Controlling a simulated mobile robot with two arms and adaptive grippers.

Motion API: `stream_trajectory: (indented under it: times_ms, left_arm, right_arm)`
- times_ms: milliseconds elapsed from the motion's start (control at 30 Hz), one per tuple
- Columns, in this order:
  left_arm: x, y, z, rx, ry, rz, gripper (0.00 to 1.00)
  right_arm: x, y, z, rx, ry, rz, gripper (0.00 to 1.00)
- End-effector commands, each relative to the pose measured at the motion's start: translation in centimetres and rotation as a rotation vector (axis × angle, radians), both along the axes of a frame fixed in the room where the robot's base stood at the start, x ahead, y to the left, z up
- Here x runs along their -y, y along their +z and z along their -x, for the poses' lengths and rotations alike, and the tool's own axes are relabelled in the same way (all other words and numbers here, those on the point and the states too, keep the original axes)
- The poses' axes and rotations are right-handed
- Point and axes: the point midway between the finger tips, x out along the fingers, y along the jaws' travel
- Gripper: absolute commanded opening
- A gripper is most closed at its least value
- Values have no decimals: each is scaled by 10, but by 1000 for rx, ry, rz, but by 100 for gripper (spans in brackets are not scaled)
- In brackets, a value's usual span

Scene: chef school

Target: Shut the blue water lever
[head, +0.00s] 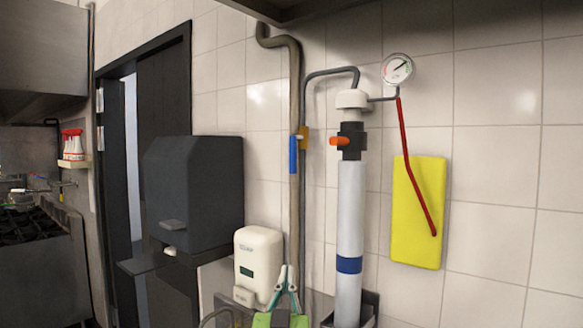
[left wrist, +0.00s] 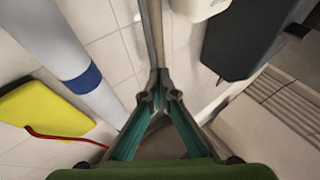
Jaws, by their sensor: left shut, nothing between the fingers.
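The blue water lever (head: 293,155) hangs straight down along the pipe (head: 296,90), below a brass-coloured valve body (head: 302,135) on the tiled wall. My left gripper (head: 286,274) is low in the head view, well below the lever, in front of the pipes. Its green and grey fingers come together at the tips in the left wrist view (left wrist: 160,84), shut and empty. The pipes (left wrist: 151,35) run just beyond the fingertips there; I cannot tell whether they touch. The lever is not visible in the left wrist view. My right gripper is not in view.
A white filter cylinder (head: 350,225) with an orange handle (head: 340,141) stands right of the lever. A gauge (head: 397,68), red tube (head: 410,160) and yellow board (head: 418,215) are farther right. A white dispenser (head: 258,258) and dark dispenser (head: 194,190) stand left.

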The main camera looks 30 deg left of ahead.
Motion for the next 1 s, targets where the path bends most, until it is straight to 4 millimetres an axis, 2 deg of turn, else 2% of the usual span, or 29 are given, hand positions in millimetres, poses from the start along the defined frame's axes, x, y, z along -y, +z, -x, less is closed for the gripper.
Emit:
stream_trajectory:
  times_ms: [33,100,200,300,433,767,867,1000]
  left_arm:
    - [-2,37,-1,90,2,-33,0]
    - [-1,77,0,186,2,-79,0]
    - [1,118,4,284,-5,-132,0]
    - [4,142,6,340,-12,-167,0]
    - [7,155,8,370,-17,-187,0]
    - [7,156,8,370,-18,-188,0]
    - [5,161,5,369,-16,-189,0]
    - [-2,178,-7,369,-16,-189,0]
  right_arm:
    - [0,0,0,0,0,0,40]
    - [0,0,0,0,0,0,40]
    - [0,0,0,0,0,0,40]
    - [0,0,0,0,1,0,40]
    - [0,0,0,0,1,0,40]
    - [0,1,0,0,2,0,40]
    - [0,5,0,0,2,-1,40]
    - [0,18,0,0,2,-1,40]
